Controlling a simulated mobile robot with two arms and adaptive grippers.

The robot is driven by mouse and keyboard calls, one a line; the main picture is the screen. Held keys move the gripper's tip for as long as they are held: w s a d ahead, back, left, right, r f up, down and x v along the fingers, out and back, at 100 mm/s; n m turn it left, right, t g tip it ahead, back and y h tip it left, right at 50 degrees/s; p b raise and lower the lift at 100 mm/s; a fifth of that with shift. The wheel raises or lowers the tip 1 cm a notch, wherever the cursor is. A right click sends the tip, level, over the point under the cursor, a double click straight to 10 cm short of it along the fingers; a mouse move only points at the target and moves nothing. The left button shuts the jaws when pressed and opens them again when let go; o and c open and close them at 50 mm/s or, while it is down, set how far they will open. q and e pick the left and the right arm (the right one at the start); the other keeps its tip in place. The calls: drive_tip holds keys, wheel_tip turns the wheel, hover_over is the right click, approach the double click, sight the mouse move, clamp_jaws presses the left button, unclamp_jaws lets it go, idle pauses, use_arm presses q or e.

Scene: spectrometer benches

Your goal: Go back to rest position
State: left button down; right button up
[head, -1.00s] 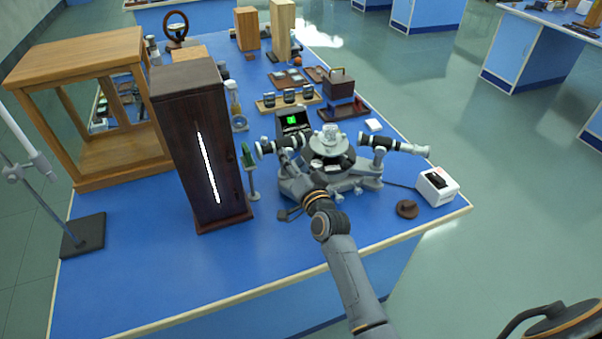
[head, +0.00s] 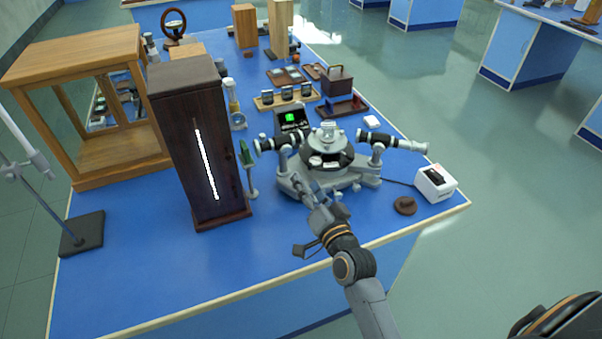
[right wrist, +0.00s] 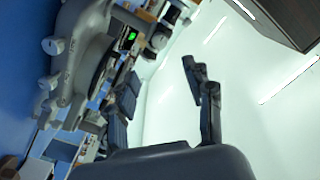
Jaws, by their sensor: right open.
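My right gripper (head: 318,204) is in front of the spectrometer, over the near part of the blue bench, with nothing seen between its fingers. In the right wrist view its fingers (right wrist: 160,100) are spread apart and empty. The grey spectrometer (head: 337,182) stands upright on the bench, with its round table in the middle and a tube out to each side. Part of its base is hidden behind the gripper. In the right wrist view the spectrometer (right wrist: 78,50) shows large at the left, beside the fingers. My left gripper is not in view.
A tall dark wooden lamp box (head: 182,120) with a glowing slit stands left of the spectrometer. A white box (head: 436,184) and a brown round cap (head: 405,206) lie to its right. A wooden frame cabinet (head: 84,165) stands far left.

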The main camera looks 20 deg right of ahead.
drive_tip(key=s+a+f+n+g+y, duration=0.25)
drive_tip(key=s+f+n+g, duration=0.55)
drive_tip(key=s, duration=0.4)
drive_tip(key=s+d+f+n+g+h, duration=0.1)
drive_tip(key=s+f+g, duration=0.15)
drive_tip(key=s, duration=0.55)
drive_tip(key=s+d+f+n+g+h, duration=0.15)
drive_tip(key=s+g, duration=0.25)
drive_tip(key=s, duration=0.5)
wheel_tip(320, 180, down, 24)
drive_tip(key=g, duration=0.1)
drive_tip(key=s+d+f+g, duration=0.1)
drive_tip(key=s+d+f, duration=0.2)
drive_tip(key=s+f, duration=1.5)
drive_tip(key=shift+h, duration=0.3)
drive_tip(key=shift+g, duration=0.25)
